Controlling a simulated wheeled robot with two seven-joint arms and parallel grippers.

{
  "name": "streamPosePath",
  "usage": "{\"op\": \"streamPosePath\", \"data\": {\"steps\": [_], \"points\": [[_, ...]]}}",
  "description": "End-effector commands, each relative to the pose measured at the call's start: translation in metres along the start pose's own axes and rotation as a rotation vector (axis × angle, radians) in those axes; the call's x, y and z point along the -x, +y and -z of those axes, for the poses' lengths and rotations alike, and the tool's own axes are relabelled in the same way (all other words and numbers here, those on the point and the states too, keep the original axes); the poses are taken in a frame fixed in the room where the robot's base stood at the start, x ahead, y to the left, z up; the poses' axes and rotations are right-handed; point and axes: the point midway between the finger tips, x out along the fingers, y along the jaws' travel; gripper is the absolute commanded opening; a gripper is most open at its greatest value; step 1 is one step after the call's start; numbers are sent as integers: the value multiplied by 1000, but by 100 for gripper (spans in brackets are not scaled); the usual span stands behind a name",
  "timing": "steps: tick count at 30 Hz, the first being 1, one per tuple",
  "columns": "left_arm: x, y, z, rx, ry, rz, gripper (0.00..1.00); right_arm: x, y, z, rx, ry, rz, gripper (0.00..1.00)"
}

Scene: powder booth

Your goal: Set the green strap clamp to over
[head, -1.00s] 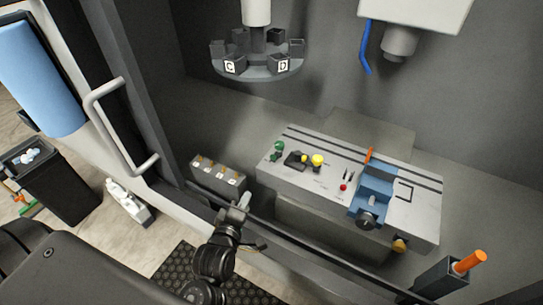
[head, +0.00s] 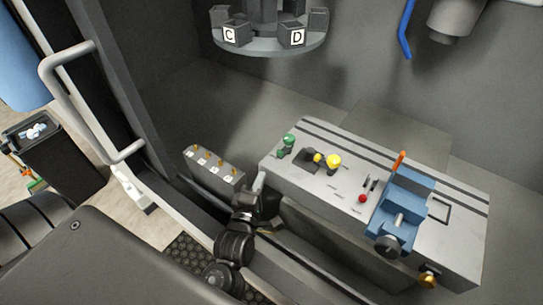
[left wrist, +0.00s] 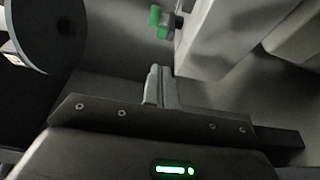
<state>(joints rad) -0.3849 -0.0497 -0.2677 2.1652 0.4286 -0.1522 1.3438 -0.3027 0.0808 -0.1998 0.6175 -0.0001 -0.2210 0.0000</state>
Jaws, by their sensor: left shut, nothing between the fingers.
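The green strap clamp (head: 287,143) is a small green-knobbed piece at the left end of the grey machine table. In the left wrist view its green part (left wrist: 156,22) shows near the top, beside the pale table edge. My left gripper (head: 259,184) is at the front left corner of the table, below and in front of the clamp and apart from it. In the left wrist view its fingers (left wrist: 160,84) are closed together with nothing between them. Fine detail of the clamp's position is too small to tell. My right gripper is not in view.
A block with several brass pegs (head: 214,165) stands left of the table. Yellow knobs (head: 334,161), a red knob (head: 362,198) and a blue vise (head: 405,204) sit on the table (head: 450,235). A carousel (head: 268,42) hangs above. The door handle (head: 62,100) is at left.

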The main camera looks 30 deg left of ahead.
Motion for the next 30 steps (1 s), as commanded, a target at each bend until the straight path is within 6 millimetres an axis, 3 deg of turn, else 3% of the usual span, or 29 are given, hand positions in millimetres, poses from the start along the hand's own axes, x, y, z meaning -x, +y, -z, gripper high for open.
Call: {"op": "streamPosePath", "data": {"steps": [8, 21, 30], "points": [[-6, 2, -2, -1, -3, -1, 0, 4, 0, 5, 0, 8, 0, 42], [-75, 4, 1, -3, 1, -1, 0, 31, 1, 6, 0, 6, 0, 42], [-99, 1, 1, -1, 1, 1, 0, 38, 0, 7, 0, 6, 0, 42]]}}
